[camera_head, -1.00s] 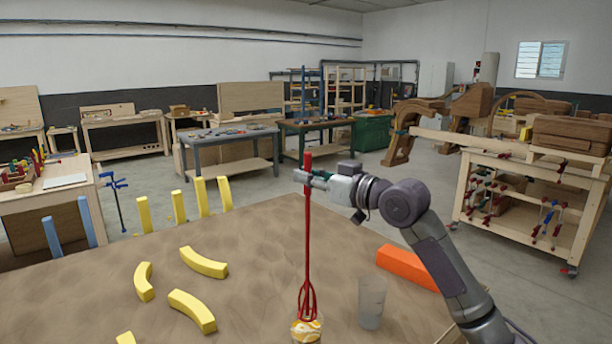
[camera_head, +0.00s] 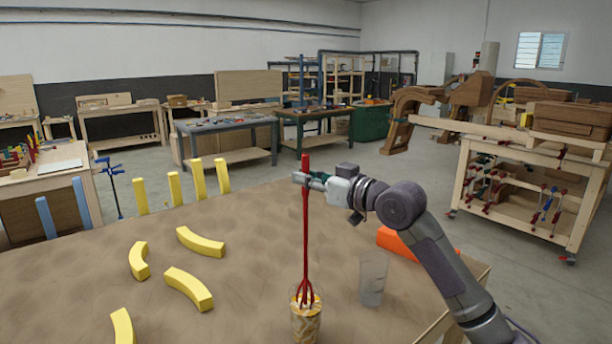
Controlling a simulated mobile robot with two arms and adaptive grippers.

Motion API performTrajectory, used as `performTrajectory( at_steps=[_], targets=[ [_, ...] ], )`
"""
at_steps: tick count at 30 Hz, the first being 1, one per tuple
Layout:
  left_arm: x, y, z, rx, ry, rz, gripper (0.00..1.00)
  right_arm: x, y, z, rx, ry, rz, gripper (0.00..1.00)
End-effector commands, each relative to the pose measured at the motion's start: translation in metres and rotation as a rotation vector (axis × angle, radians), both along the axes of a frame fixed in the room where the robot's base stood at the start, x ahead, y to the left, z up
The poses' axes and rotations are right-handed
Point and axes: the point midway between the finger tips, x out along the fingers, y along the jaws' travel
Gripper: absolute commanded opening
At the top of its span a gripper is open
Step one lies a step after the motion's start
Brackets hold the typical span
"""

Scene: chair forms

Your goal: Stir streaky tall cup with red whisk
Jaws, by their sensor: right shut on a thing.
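The red whisk (camera_head: 305,235) hangs upright, its handle top held by my right gripper (camera_head: 309,179), which is shut on it. The whisk's wire head is at the mouth of the streaky tall cup (camera_head: 306,324), with its lower end seemingly inside. The cup is white-and-amber streaked and stands on the table near the bottom edge of the head view. Its rim is partly covered by the whisk. My left gripper is not in view.
A clear grey cup (camera_head: 372,279) stands right of the streaky cup. An orange block (camera_head: 398,243) lies behind it, partly hidden by my right arm. Several yellow curved blocks (camera_head: 200,242) lie on the left of the brown table (camera_head: 250,270). The table between is clear.

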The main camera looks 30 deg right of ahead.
Motion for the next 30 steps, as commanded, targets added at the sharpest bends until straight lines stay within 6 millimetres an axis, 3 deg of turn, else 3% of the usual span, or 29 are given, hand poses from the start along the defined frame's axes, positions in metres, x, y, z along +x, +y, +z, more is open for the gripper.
performTrajectory(
  at_steps=[18, 30],
  targets=[
    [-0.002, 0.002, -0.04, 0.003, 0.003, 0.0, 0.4, 0.0, 0.0, -0.052, 0.0, 0.0, 0.0, 0.0],
    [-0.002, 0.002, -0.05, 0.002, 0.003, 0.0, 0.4, 0.0, 0.0, -0.066, -0.001, -0.001, 0.0, 0.0]
  ],
)
